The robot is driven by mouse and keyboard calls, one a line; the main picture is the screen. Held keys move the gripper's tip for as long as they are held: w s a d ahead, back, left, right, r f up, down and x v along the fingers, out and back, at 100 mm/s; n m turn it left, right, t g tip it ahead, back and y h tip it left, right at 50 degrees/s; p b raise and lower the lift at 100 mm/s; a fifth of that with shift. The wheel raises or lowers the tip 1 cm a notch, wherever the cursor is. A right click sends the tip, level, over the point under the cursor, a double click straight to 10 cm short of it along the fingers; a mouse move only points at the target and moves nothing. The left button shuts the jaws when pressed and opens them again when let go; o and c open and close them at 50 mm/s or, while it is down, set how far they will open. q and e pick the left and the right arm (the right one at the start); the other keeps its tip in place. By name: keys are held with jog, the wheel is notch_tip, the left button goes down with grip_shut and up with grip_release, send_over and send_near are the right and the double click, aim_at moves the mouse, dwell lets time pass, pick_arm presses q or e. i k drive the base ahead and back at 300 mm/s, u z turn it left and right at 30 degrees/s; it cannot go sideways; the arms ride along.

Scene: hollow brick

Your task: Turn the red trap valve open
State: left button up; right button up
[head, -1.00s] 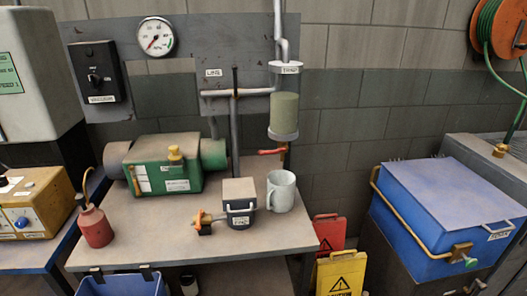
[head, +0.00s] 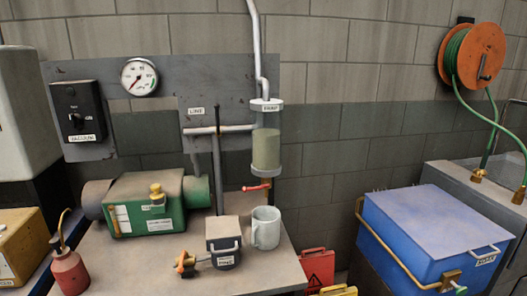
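The red trap valve (head: 257,187) is a small red lever under the clear trap cylinder (head: 266,150), which holds greenish contents and hangs on the wall panel. The lever points left and looks close to level, with its right end at a brass fitting (head: 267,190). A white mug (head: 265,228) stands on the bench below the valve. Neither of my grippers shows in the head view.
A green pump (head: 150,205) and red oil can (head: 69,270) stand further left. A blue chest (head: 425,235) stands right. Red and yellow floor signs (head: 318,268) stand between.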

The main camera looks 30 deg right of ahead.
aim_at(257, 188)
jog(key=z, duration=0.15)
jog(key=k, duration=0.25)
jog(key=z, duration=1.8)
jog(key=i, duration=0.5)
jog(key=u, duration=0.05)
